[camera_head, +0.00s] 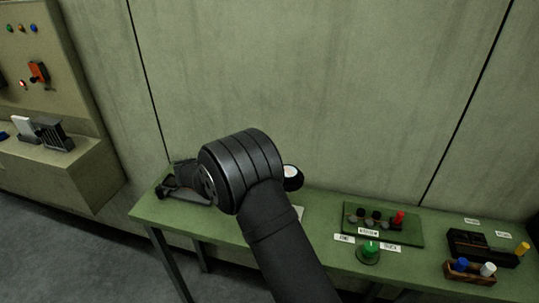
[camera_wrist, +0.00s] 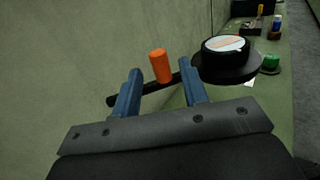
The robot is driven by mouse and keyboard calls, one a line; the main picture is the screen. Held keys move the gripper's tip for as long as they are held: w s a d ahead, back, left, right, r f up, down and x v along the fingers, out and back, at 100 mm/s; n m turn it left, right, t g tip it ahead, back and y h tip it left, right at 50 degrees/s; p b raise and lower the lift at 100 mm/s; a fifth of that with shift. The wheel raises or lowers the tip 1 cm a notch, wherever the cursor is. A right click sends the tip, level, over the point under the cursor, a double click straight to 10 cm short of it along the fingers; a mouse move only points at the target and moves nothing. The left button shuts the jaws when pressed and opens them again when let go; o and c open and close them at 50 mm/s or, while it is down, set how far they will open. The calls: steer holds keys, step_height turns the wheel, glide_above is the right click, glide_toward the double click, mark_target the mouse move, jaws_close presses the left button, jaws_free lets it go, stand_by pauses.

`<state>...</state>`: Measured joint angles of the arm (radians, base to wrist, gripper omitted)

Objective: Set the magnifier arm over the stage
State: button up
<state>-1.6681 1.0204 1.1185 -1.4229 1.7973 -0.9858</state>
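The magnifier arm appears to be a black bar (camera_wrist: 152,87) with an upright orange knob (camera_wrist: 160,66). A round black disc (camera_wrist: 222,68) with a white and orange top is at the bar's right end in the wrist view. I cannot tell whether this disc is the magnifier head or the stage. My gripper (camera_wrist: 160,73) is open, with its blue fingers on either side of the knob in the picture and a gap on both sides. It is not shut on the knob. In the head view my wrist hides most of this; part of the disc (camera_head: 292,174) shows.
The green bench (camera_head: 322,216) runs to the right along the wall. It carries a green knob (camera_head: 369,249), a rack with a red peg (camera_head: 399,217), and a wooden block with blue and white pegs (camera_head: 470,275). A panel (camera_head: 30,60) stands at the left.

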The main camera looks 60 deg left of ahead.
steer(key=s+a, duration=0.2)
steer(key=s, duration=1.1)
steer(key=shift+a, duration=0.15)
steer(key=shift+w, duration=0.1)
steer(key=w+d, duration=0.1)
steer(key=w, duration=0.4)
steer(key=w+d, duration=0.1)
steer(key=w, duration=0.5)
steer(key=w+d, duration=0.1)
steer(key=w, duration=0.5)
steer(key=shift+w, duration=0.1)
steer(key=shift+w+d+n+y, duration=0.1)
steer(key=shift+w+n+y, duration=0.25)
steer(key=shift+n+y, duration=0.55)
steer(key=shift+w+a+n+y, duration=0.15)
steer(key=shift+w+n+y, duration=0.3)
steer(key=shift+y, duration=0.5)
steer(key=shift+w+a+n+y, duration=0.1)
steer(key=shift+w+n+y, duration=0.15)
steer(key=shift+n+y, duration=0.55)
steer(key=shift+w+a+n+y, duration=0.15)
steer(key=shift+w+n+y, duration=0.15)
steer(key=shift+y, duration=0.85)
steer(key=shift+o, duration=0.2)
